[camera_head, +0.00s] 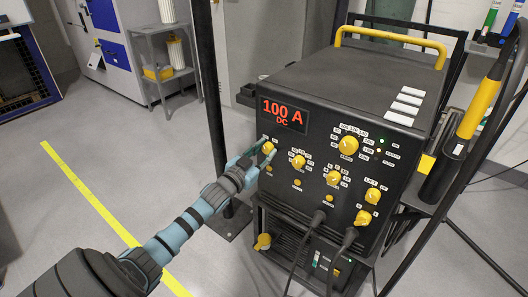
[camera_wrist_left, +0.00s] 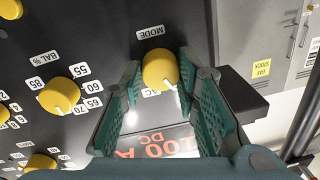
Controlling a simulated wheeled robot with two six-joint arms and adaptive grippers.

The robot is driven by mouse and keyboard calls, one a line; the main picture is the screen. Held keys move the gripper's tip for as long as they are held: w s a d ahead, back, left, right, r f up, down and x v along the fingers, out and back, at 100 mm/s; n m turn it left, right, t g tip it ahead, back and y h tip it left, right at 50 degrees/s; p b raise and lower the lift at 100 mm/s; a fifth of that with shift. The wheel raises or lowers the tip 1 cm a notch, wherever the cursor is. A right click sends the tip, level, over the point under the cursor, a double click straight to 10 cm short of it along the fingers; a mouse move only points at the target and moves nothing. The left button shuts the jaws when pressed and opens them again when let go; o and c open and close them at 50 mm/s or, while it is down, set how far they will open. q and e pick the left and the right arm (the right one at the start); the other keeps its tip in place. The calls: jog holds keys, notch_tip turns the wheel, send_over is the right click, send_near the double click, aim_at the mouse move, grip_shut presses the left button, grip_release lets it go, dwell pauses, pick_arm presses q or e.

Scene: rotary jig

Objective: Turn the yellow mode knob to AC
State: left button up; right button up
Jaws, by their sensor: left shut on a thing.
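The yellow mode knob (camera_head: 268,147) is at the upper left of the welder's dark front panel, under the red display. It also shows in the left wrist view (camera_wrist_left: 159,67), next to the MODE label (camera_wrist_left: 151,32). My left gripper (camera_head: 265,151) has its two teal fingers on either side of this knob and is shut on it. A second label, ending in C, is partly hidden by a finger in the wrist view. The display (camera_head: 282,115) reads 100 A DC. My right gripper is not in view.
Other yellow knobs, such as the balance knob (camera_wrist_left: 58,94), sit close by on the panel. Two black cables (camera_head: 312,228) hang from the lower front. A dark vertical post (camera_head: 209,90) stands left of the welder (camera_head: 352,82). The floor at left is clear.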

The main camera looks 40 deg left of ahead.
pick_arm(q)
jog(key=shift+m, duration=1.1)
jog(key=m, duration=0.2)
jog(key=shift+f+m, duration=0.1)
jog(key=shift+m, duration=0.3)
jog(key=m, duration=0.2)
jog(key=shift+f+m, duration=0.1)
jog(key=shift+m, duration=1.4)
jog(key=shift+m+b, duration=0.3)
jog(key=shift+m, duration=0.3)
jog(key=shift+t, duration=0.3)
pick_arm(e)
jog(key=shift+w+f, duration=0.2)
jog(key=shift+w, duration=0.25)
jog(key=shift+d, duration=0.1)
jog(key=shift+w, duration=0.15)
